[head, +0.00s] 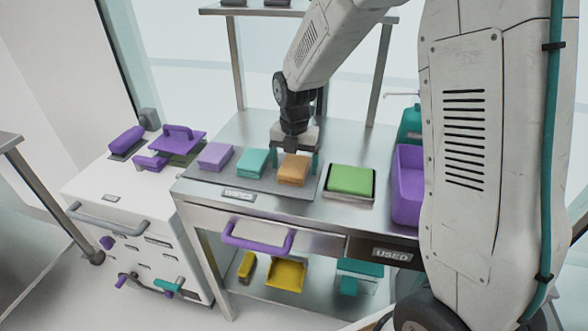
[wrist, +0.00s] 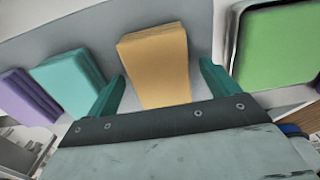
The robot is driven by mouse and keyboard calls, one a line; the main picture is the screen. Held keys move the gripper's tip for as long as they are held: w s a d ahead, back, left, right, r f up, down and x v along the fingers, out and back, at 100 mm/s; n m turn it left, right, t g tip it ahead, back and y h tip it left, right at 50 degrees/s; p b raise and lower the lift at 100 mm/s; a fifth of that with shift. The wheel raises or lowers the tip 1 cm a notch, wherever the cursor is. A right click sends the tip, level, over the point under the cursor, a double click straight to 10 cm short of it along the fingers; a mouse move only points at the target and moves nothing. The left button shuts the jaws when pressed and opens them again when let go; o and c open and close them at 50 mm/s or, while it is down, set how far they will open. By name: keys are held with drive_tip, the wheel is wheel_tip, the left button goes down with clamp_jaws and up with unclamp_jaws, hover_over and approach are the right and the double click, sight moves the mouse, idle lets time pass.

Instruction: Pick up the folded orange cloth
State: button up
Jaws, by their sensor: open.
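The folded orange cloth (head: 293,170) lies on a grey mat on the steel table, between the teal cloth and the green one. In the wrist view the orange cloth (wrist: 156,65) lies between the two teal fingers of my open gripper (wrist: 163,90), with a gap on each side. In the head view my gripper (head: 295,160) points down just behind and above the cloth. The fingers do not appear to touch it. I cannot tell their exact height.
A teal cloth (head: 252,162) and a lilac cloth (head: 215,156) lie left of the orange one. A green cloth (head: 350,179) sits in a metal tray on the right. A purple bin (head: 407,185) stands at the table's right end. A white cabinet (head: 110,190) stands left.

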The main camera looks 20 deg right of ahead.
sight(294, 164)
drive_tip(key=c, duration=1.1)
drive_tip(key=shift+o, duration=0.2)
drive_tip(key=shift+r, duration=0.1)
drive_tip(key=shift+r, duration=0.55)
wheel_tip(294, 164, up, 2)
drive_tip(key=shift+r, duration=0.1)
drive_tip(key=s, duration=0.5)
drive_tip(key=s+d+r, duration=0.1)
drive_tip(key=s, duration=0.4)
drive_tip(key=s+d, duration=0.1)
drive_tip(key=s, duration=0.5)
drive_tip(key=shift+d+r, duration=0.25)
drive_tip(key=shift+r, duration=0.05)
